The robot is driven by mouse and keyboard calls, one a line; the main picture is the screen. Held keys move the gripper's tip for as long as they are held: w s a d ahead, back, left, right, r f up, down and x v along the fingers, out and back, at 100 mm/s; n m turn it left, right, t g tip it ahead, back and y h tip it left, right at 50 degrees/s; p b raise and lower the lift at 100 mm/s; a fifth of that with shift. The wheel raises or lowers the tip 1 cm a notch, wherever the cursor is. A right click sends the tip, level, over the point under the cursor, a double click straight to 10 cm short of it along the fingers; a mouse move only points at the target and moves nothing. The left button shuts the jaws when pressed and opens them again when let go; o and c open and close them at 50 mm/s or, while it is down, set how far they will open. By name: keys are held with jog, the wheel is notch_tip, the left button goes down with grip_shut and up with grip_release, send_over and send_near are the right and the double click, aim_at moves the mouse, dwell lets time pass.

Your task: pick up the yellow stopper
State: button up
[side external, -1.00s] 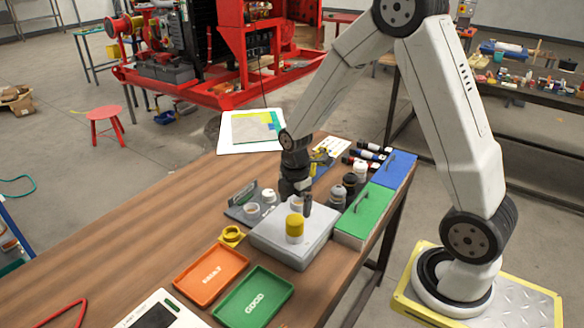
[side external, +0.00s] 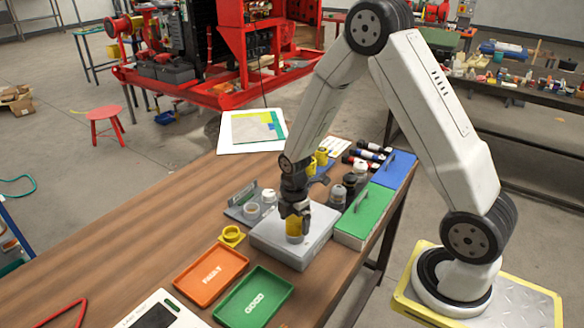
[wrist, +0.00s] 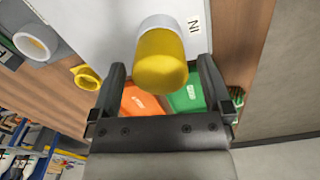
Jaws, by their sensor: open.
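The yellow stopper (side external: 293,227) stands upright on top of the pale grey box (side external: 268,247). In the wrist view the yellow stopper (wrist: 163,62) is a yellow cylinder with a white end against the box, which is marked "IN". My gripper (side external: 295,210) is at the stopper's top and partly hides it in the side view. In the wrist view my gripper (wrist: 161,66) is open, with one finger on each side of the stopper and visible gaps to both. Nothing is held.
A yellow ring-shaped part (side external: 232,236), an orange tray (side external: 194,296) and a green tray (side external: 240,314) lie left of the box. White cups (side external: 251,210) stand behind-left. Dark bottles (side external: 338,195) and a green case (side external: 352,233) are close on the right.

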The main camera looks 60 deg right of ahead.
jog(key=shift+f, duration=0.4)
jog(key=shift+c, duration=0.2)
grip_shut()
jog(key=shift+r, duration=0.15)
jog(key=shift+r, duration=1)
jog(key=s+a+r, duration=0.2)
jog(key=s+r, duration=0.8)
jog(key=s, duration=0.4)
jog(key=shift+r, duration=0.35)
